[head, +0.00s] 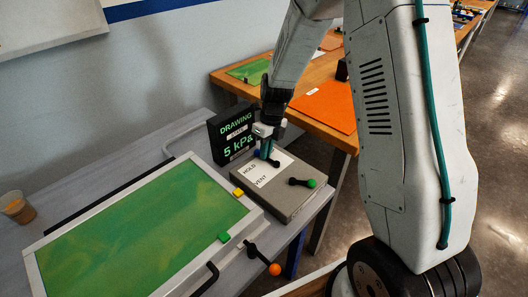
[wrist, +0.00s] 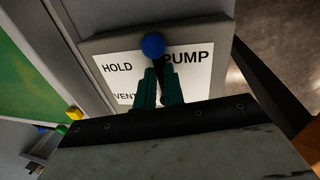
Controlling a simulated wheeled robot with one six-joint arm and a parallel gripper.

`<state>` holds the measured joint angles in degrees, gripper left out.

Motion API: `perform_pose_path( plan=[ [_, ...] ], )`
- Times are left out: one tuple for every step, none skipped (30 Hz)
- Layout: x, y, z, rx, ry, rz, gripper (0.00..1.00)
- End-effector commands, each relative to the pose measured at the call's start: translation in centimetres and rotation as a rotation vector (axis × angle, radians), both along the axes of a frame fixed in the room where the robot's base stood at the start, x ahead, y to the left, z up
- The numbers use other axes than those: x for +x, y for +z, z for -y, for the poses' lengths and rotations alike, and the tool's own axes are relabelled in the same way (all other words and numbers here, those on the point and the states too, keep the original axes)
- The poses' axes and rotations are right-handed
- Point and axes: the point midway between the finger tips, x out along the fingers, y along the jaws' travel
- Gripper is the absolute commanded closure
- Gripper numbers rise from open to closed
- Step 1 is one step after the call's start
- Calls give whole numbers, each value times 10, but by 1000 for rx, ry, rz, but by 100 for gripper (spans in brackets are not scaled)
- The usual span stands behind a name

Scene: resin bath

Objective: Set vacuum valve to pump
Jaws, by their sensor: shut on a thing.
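The vacuum valve sits on a grey box with a white label plate (head: 262,176), which reads HOLD and VENT in the head view. In the wrist view the plate (wrist: 112,80) also shows PUMP at the right. The valve's dark lever ends in a blue knob (wrist: 153,45), which lies at the plate's top edge, between the words HOLD and PUMP. My gripper (wrist: 160,85) has its teal fingers shut on the lever, below the knob. In the head view my gripper (head: 268,150) is over the plate's far end. The fingers hide part of the lever and plate.
A black display (head: 233,136) behind the box reads DRAWING and 5 kPa. A second lever with a green knob (head: 311,183) is on the box. A green-covered framed panel (head: 140,235) lies left, with an orange-knobbed lever (head: 274,269) at its front. A cup (head: 17,207) stands far left.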

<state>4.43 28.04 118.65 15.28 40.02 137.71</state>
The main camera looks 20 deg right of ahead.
Motion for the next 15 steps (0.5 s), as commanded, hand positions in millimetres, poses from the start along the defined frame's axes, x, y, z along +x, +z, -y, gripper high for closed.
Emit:
perform_pose_path(
  plan=[
    [0,1,1,-1,-16,1,100],
    [1,1,2,0,-26,1,100],
    [1,1,2,-1,-37,1,100],
    [1,1,2,0,-43,2,100],
    [1,1,3,0,-48,2,100],
    [1,1,3,0,-55,2,100],
    [1,1,3,0,-59,2,100],
    [1,1,3,-1,-62,1,100],
    [1,1,3,0,-66,1,100],
    [1,1,4,0,-68,2,100],
    [1,1,4,0,-70,2,100],
    [1,1,4,0,-71,2,100],
    [1,1,4,0,-72,1,100],
    [1,1,4,0,-72,1,100],
    [1,1,4,-1,-72,2,100]
  ],
)
